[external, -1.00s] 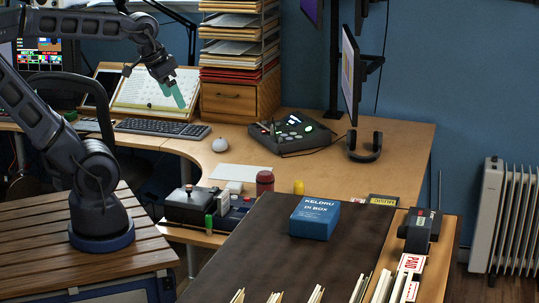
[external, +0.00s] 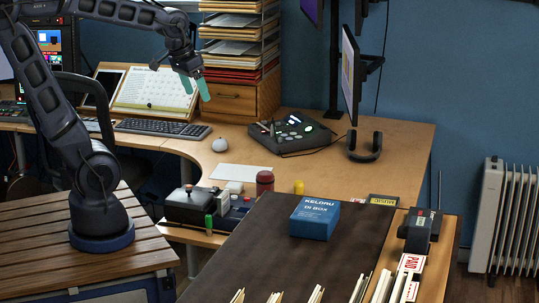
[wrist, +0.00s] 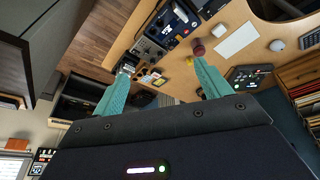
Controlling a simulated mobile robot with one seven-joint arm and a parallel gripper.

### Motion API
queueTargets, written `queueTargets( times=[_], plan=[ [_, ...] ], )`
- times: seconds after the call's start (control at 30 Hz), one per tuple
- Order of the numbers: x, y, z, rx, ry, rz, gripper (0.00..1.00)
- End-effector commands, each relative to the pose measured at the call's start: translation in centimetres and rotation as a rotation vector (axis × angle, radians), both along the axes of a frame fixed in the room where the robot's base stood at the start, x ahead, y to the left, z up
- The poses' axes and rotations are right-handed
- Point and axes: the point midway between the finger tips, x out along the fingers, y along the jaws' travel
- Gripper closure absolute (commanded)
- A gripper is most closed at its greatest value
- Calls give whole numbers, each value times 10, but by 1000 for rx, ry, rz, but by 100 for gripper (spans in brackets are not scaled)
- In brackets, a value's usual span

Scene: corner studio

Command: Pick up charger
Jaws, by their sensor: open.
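My gripper (external: 195,91) has two teal fingers spread apart with nothing between them. It is high in the air, in front of the paper trays and the open planner, well above the desk. In the wrist view my gripper (wrist: 160,72) also shows open and empty. I cannot tell for certain which thing is the charger. A dark block-shaped device with an antenna (external: 420,228) stands at the right end of the near table.
A blue box (external: 314,218) stands on the dark near tabletop (external: 270,240). A red jar (external: 265,182), a yellow cup (external: 298,187) and a lit control panel (external: 295,131) are on the desk. The monitor (external: 350,75) rises at the back right.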

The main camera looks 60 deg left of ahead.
Motion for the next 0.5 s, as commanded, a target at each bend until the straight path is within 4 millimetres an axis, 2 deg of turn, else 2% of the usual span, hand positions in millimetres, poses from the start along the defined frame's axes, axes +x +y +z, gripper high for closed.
queueTargets(
  times=[0.1, 0.27, 0.5],
  plan=[
    [28, 14, -9, -13, 27, 51, 24],
    [63, 34, -23, -29, 58, 117, 24],
    [112, 68, -52, -52, 103, 215, 24]
  ],
)
